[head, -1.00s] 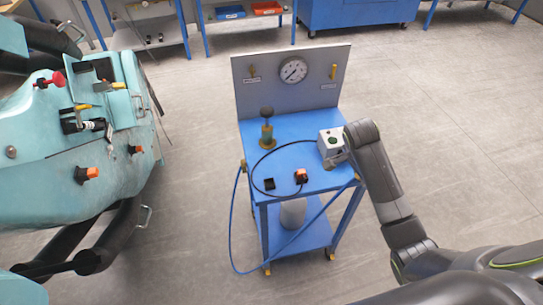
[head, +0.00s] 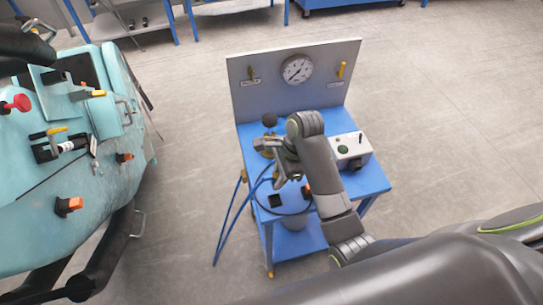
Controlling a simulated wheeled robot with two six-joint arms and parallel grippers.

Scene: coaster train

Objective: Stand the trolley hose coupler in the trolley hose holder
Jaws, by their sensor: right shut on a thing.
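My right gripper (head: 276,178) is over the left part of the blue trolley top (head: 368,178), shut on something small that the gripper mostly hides. A blue hose (head: 226,227) rises toward it, so the thing held appears to be the trolley hose coupler. A small black square fitting (head: 275,201) on the trolley top, just below the gripper in the picture, may be the trolley hose holder. I cannot tell whether the coupler touches it. My left gripper does not show clearly.
An orange-and-black connector (head: 307,189) is partly behind my right arm. A white box with a green button (head: 352,151), a black-knobbed brass part (head: 269,121) and a gauge panel (head: 297,69) stand on the trolley. The teal train part (head: 50,210) is at left. Floor at right is clear.

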